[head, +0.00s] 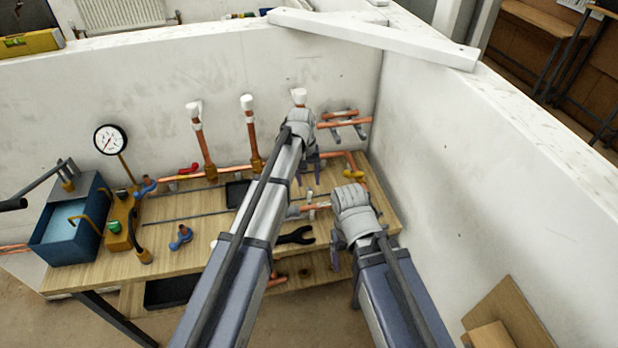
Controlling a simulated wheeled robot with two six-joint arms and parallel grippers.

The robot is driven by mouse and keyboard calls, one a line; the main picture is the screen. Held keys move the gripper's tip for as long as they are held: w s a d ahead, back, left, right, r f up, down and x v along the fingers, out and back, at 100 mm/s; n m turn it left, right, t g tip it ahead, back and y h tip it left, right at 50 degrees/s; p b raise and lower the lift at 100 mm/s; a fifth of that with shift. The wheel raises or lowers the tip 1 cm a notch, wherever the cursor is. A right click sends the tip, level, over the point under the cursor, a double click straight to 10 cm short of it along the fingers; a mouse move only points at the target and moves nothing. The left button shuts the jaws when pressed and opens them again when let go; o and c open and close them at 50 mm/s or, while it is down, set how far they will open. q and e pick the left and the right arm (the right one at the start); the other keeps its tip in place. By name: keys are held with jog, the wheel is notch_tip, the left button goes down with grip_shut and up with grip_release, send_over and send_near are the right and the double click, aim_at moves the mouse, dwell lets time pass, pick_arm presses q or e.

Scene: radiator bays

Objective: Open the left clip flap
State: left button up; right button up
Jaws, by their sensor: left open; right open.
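On the back wall near the corner, short copper pipes (345,124) run sideways, with two small grey pieces (360,131) that look like clips. The left one (336,135) is close to the right of my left gripper. Their flaps are too small to tell whether open or shut. My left gripper (308,170) is open in front of the back wall, below and left of these clips, with no visible contact. My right gripper (343,272) is open and lower, near the bench's right end; its fingers are partly hidden by its own wrist. Neither holds anything visible.
Copper risers (203,148) stand along the back wall. The right wall (480,180) closes the corner.

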aim_at(309, 189)
pick_arm(q)
jog(key=r, duration=0.1)
jog(key=r+p, duration=0.2)
jog(key=shift+w+r+n+g, duration=0.25)
jog(key=shift+w+n+g, duration=0.05)
jog(key=shift+w, duration=0.05)
jog(key=n+g, duration=0.2)
jog(key=shift+w+d+r+g, duration=0.15)
jog(key=shift+w+r+g, duration=0.05)
jog(key=shift+r+g, duration=0.15)
jog(key=shift+s+r+n+g, duration=0.2)
jog(key=shift+r+n+g, duration=0.25)
jog(key=shift+n+g, duration=0.15)
pick_arm(e)
jog(key=shift+r, duration=1.8)
pick_arm(q)
jog(key=s+f+m+t+y+b, duration=0.2)
jog(key=s+m, duration=0.7)
jog(key=s, duration=1.9)
notch_tip(309, 189, down, 2)
jog(key=shift+d+f+t, duration=0.1)
jog(key=shift+d+t, duration=0.3)
jog(key=shift+t, duration=0.65)
pick_arm(e)
notch_tip(309, 189, down, 3)
jog(key=shift+r, duration=0.15)
